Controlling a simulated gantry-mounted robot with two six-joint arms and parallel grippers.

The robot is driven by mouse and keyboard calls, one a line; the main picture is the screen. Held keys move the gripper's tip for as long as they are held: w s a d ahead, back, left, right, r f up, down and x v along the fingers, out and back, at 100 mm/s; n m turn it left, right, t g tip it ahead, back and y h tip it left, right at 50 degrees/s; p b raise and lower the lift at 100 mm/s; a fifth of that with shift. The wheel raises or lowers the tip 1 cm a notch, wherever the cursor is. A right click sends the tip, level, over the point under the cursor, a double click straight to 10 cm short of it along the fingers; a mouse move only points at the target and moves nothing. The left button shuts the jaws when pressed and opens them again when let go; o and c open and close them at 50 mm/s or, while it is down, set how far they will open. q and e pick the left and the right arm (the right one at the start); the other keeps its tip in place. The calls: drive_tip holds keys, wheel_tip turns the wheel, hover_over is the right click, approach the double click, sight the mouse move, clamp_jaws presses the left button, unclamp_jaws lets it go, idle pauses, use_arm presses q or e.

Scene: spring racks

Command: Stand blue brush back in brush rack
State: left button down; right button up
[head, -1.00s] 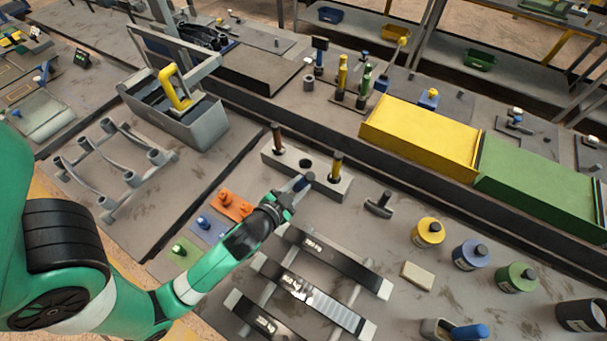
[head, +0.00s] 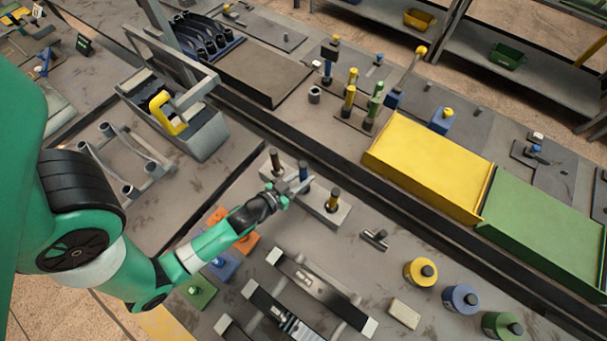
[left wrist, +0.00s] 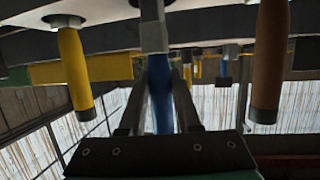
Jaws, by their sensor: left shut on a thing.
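The brush rack (head: 285,190) is a pale grey block. A brown-handled brush (head: 276,162) stands in its left end and a yellow-handled brush (head: 333,200) in its right end. My left gripper (head: 298,188) is shut on the blue brush (head: 303,170) between them, at the middle of the rack. The blue brush looks upright. In the left wrist view, its blue handle (left wrist: 160,95) lies between my fingers, with a grey ferrule (left wrist: 153,37) at the rack. The hole is mostly hidden, so I cannot tell whether the brush's end is in it.
A black-topped rack of bars (head: 312,277) lies in front. A small dark tool (head: 374,238) and several coloured jars, including a yellow one (head: 420,272), are to the right. A grey toolbox with a yellow handle (head: 168,115) is at the left. Yellow and green bins stand behind right.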

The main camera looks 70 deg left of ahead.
use_arm(q)
wheel_tip(320, 180, down, 4)
drive_tip(key=b, duration=0.2)
drive_tip(key=shift+b, duration=0.4)
drive_tip(key=shift+r, duration=0.15)
drive_tip(key=c, duration=1.1)
unclamp_jaws()
drive_tip(key=shift+f, duration=0.25)
drive_tip(key=o, duration=0.5)
